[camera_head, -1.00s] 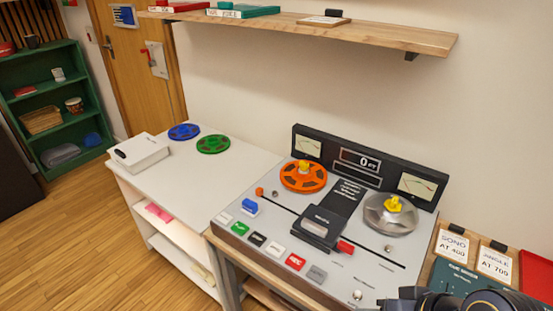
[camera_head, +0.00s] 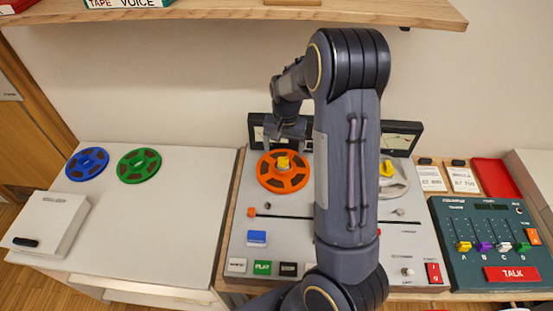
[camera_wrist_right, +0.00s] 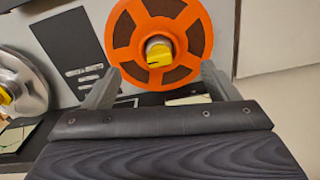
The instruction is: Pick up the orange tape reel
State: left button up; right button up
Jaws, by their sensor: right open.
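The orange tape reel (camera_head: 272,181) sits on the left spindle of the grey tape machine, with a yellow hub cap (camera_head: 283,162) at its centre. My right arm reaches over the machine, and my right gripper (camera_head: 276,139) is just behind and above the reel. In the right wrist view the reel (camera_wrist_right: 124,32) lies ahead of the gripper (camera_wrist_right: 158,84), whose two fingers are spread apart and empty. The yellow cap also shows there (camera_wrist_right: 159,56). My left gripper is not in view.
A silver reel (camera_head: 398,186) sits on the machine's right spindle, partly behind my arm. Blue (camera_head: 75,168) and green (camera_head: 128,170) reels lie on the white table at left, beside a white box (camera_head: 48,225). A wooden shelf (camera_head: 200,14) hangs above. A mixer (camera_head: 480,255) stands at right.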

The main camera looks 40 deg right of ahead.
aim_at(283, 159)
notch_tip(283, 159, down, 7)
jog(key=shift+w+d+p, duration=0.1)
jog(key=shift+p, duration=0.9)
jog(key=shift+f, duration=0.65)
jog(key=c, duration=1.3)
jog(key=shift+r, duration=0.15)
